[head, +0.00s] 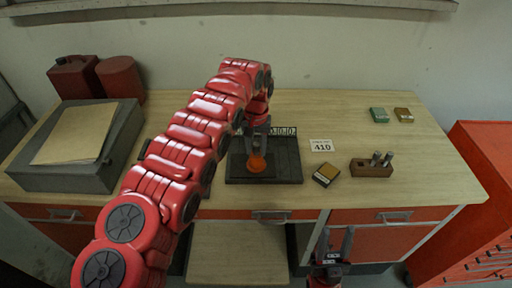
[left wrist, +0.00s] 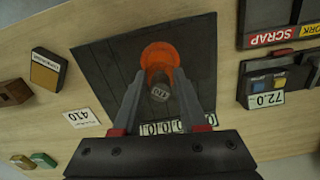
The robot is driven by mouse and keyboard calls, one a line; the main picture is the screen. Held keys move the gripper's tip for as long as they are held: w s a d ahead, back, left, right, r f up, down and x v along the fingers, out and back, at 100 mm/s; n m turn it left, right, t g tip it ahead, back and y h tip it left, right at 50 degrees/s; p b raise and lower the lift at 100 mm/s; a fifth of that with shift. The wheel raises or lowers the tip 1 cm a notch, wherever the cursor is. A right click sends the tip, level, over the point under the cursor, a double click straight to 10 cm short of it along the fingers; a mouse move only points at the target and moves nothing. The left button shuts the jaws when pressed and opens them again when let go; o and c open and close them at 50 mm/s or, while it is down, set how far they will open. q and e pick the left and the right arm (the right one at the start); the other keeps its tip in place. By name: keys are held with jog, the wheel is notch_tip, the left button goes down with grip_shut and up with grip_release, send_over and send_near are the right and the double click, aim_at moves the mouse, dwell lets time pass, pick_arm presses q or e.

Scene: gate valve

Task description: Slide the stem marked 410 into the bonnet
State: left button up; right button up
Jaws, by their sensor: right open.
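The orange bonnet (head: 257,162) stands on a dark plate (head: 288,170) on the bench; it also shows in the left wrist view (left wrist: 158,54). The grey stem marked 410 (left wrist: 160,93) is between the fingers of my left gripper (left wrist: 160,78), its marked end facing the camera. The left gripper appears shut on the stem, directly above or at the bonnet. Whether the stem's lower end is inside the bonnet is hidden. In the head view the left gripper (head: 257,132) is over the bonnet. My right gripper (head: 334,240) is open and empty, low before the bench front.
A card reading 410 (head: 321,146) lies right of the plate. A grey case (head: 80,145) and red containers (head: 95,77) are left.

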pick_arm(q)
jog(key=shift+o, duration=1)
jog(key=shift+r, duration=0.2)
notch_tip(320, 180, up, 2)
jog(key=shift+r+b, duration=0.2)
jog(key=shift+b, duration=0.65)
notch_tip(320, 180, up, 4)
jog(key=shift+d+r+p, duration=0.1)
jog(key=shift+d+p, duration=0.05)
jog(key=shift+p, duration=0.3)
notch_tip(320, 180, up, 10)
jog(key=p, duration=0.9)
jog(key=shift+r+p, duration=0.15)
jog(key=shift+p, duration=0.25)
